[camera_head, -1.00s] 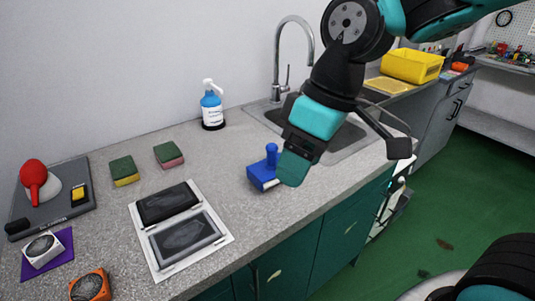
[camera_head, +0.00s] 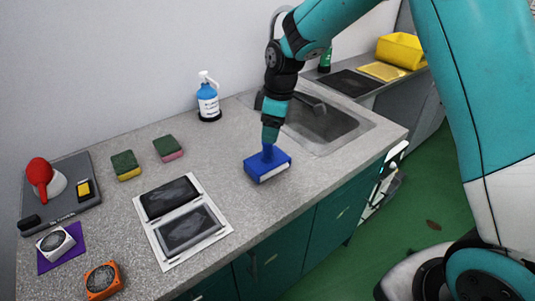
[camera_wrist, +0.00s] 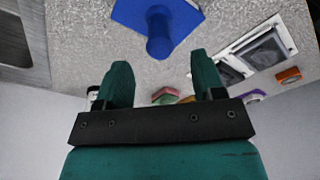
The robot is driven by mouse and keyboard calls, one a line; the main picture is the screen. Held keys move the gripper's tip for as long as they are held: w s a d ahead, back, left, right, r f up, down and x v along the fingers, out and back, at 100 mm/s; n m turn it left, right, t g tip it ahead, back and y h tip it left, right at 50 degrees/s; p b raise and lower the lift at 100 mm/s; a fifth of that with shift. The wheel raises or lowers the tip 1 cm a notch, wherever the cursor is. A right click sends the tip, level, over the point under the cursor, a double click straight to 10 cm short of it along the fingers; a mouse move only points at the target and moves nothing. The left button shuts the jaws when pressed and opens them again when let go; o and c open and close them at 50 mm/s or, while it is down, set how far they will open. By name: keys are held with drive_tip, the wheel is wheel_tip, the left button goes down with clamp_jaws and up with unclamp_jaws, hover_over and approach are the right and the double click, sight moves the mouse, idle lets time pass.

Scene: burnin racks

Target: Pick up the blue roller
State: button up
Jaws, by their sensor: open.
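The blue roller (camera_head: 267,166) rests on the grey counter, left of the sink. It has a wide blue block with a white strip along its front edge and a short upright handle. In the wrist view the roller's round handle (camera_wrist: 159,34) points toward the camera, just beyond and between the fingers. My gripper (camera_head: 270,136) is above the roller, pointing down at the handle. In the wrist view the gripper (camera_wrist: 160,82) has its two green fingers apart with nothing between them. Whether a finger touches the handle cannot be told.
A sink (camera_head: 322,125) lies to the right, and a blue soap bottle (camera_head: 208,98) stands behind. Two sponges (camera_head: 125,165) (camera_head: 168,148) and a white sheet with two dark panels (camera_head: 183,220) are to the left. The counter around the roller is clear.

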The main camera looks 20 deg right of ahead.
sight(267, 147)
drive_tip(key=shift+w+a+f+p, duration=0.15)
drive_tip(key=shift+f+p, duration=0.2)
drive_tip(key=shift+f, duration=0.85)
drive_tip(key=shift+w+a+f+p, duration=0.15)
drive_tip(key=shift+f+p, duration=0.2)
drive_tip(key=shift+f, duration=0.8)
drive_tip(key=shift+a+f+p, duration=0.15)
drive_tip(key=shift+f+p, duration=0.2)
drive_tip(key=shift+f, duration=0.85)
drive_tip(key=c, duration=1.1)
drive_tip(key=shift+o, duration=0.2)
drive_tip(key=shift+r, duration=0.1)
wheel_tip(267, 147, up, 20)
drive_tip(key=b, duration=0.3)
drive_tip(key=o, duration=0.4)
drive_tip(key=shift+c, duration=1.1)
drive_tip(key=shift+d, duration=0.1)
